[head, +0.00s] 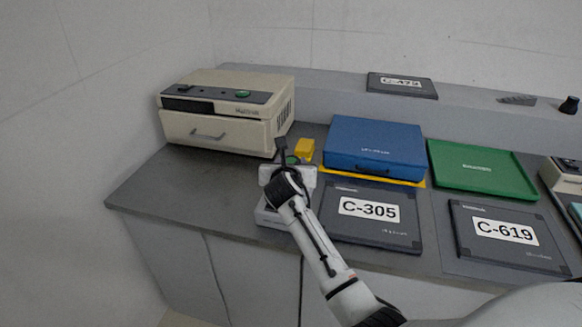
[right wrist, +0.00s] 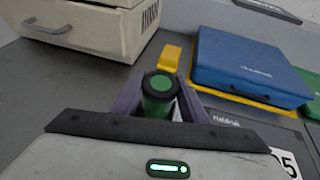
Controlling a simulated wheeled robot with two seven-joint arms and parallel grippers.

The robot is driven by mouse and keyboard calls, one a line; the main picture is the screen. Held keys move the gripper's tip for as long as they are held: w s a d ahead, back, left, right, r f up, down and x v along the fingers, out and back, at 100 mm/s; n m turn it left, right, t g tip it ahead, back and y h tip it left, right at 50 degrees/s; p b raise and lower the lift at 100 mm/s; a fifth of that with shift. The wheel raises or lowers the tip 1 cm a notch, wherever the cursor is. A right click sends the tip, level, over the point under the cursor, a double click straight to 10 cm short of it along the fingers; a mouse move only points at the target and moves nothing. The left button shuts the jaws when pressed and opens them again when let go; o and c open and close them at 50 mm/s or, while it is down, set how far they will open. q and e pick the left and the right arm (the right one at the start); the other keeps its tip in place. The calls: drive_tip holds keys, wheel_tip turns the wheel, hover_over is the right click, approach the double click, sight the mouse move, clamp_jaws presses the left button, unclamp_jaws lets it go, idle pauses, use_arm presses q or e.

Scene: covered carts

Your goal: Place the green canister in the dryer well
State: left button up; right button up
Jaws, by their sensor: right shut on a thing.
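The green canister (right wrist: 158,84) has a dark rim and a green top. It stands between the purple fingers of my right gripper (right wrist: 158,100), which is shut on it. In the head view my right gripper (head: 288,163) is above the bench near the low white device (head: 266,216), and only a bit of green shows at it. The arm and gripper hide much of that device. I cannot tell which thing holds the dryer well, and no open well shows clearly. My left gripper is not in view.
A beige machine (head: 215,135) with a drawer stands at the back left. A yellow block (head: 305,148), a blue case (head: 375,145) and a green tray (head: 480,168) are to the right. Dark covers C-305 (head: 345,228) and C-619 (head: 475,250) lie in front. The bench's left front (head: 170,190) is clear.

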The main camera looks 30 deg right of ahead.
drive_tip(key=shift+f, duration=0.4)
drive_tip(key=o, duration=1.1)
drive_tip(key=shift+f, duration=0.1)
drive_tip(key=shift+s+a+r, duration=0.1)
drive_tip(key=shift+r, duration=0.1)
drive_tip(key=p+v, duration=0.1)
drive_tip(key=v, duration=1)
drive_tip(key=shift+s+a+r, duration=0.1)
drive_tip(key=shift+s+a, duration=0.1)
drive_tip(key=shift+s, duration=0.05)
